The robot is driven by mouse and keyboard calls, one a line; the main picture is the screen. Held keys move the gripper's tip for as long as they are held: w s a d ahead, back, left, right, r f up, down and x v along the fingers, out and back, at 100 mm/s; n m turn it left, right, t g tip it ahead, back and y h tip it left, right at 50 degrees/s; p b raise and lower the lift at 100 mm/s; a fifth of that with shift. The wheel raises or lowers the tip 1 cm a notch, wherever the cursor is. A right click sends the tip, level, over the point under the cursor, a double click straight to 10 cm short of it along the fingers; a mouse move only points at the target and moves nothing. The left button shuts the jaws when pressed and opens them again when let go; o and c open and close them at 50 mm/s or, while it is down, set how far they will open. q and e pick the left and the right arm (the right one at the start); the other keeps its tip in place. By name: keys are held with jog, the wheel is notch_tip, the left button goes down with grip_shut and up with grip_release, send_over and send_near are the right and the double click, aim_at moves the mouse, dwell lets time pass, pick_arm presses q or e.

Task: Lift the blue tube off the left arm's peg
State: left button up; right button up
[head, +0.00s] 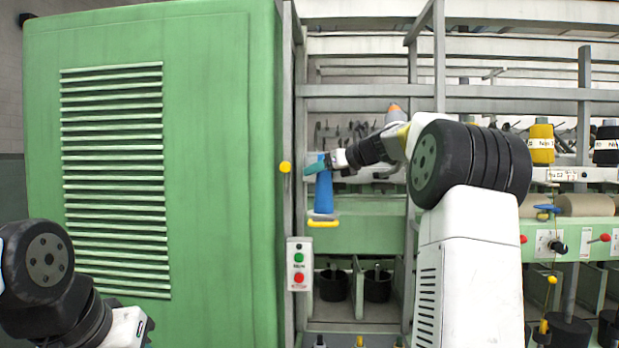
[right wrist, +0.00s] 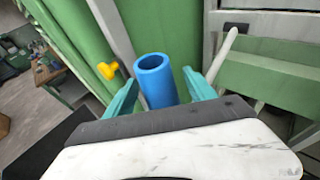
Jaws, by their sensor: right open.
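The blue tube (head: 324,194) stands upright on the left arm of the frame, above a yellow-edged piece. The peg inside it is hidden. In the right wrist view its open, hollow top (right wrist: 155,78) sits between the two teal fingers. My right gripper (head: 316,166) is at the tube's upper part; in the right wrist view the right gripper (right wrist: 160,88) is open, with gaps showing between the fingers and the tube. Of my left gripper only the white hand body (head: 128,326) shows at the lower left; its fingers cannot be seen.
A large green cabinet (head: 205,200) fills the left side. A yellow knob (head: 285,167) and a button box (head: 299,264) are close to the tube. Grey rails run behind, and yellow (head: 541,142) and black bobbins stand at the right.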

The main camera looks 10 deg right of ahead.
jog(key=shift+x, duration=1)
jog(key=shift+c, duration=0.2)
grip_shut()
jog(key=shift+r, duration=0.1)
